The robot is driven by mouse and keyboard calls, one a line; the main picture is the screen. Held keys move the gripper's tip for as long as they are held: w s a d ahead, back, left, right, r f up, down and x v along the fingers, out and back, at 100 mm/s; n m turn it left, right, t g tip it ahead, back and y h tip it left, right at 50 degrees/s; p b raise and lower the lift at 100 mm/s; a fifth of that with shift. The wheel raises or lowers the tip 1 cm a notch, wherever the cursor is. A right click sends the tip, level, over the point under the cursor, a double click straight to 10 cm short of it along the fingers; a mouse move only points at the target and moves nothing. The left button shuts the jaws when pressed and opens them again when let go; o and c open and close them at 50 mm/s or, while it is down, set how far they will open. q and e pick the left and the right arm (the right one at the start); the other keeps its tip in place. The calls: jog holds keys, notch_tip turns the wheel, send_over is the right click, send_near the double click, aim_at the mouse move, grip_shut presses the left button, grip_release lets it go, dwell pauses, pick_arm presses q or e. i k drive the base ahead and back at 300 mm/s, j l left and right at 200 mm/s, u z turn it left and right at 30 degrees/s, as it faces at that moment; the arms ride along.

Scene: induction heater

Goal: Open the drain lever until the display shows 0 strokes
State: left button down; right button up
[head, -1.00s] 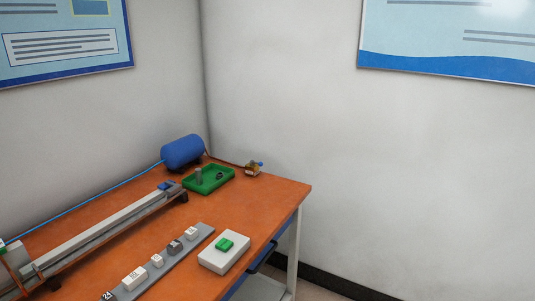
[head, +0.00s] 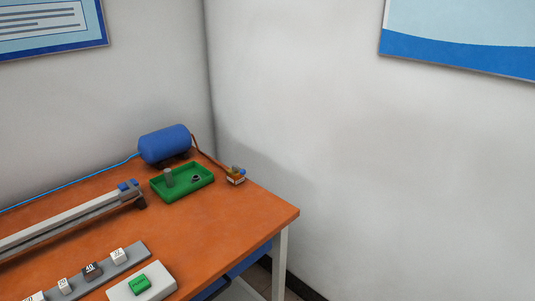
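Neither of my grippers shows in the head view.
A green tray (head: 182,196) holding a grey cylinder stands before the tank. A long grey rail (head: 70,220) runs along the left. A grey strip (head: 105,270) carries several numbered blocks. The orange table (head: 225,225) is bare at the right, near its edge.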

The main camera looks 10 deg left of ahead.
aim_at(235, 168)
jog(key=i+l, duration=0.25)
jog(key=l, duration=0.15)
jog(key=i+l+u, duration=0.1)
jog(key=l, duration=0.25)
jog(key=i+l, duration=0.55)
jog(key=l, duration=0.25)
jog(key=u, duration=0.05)
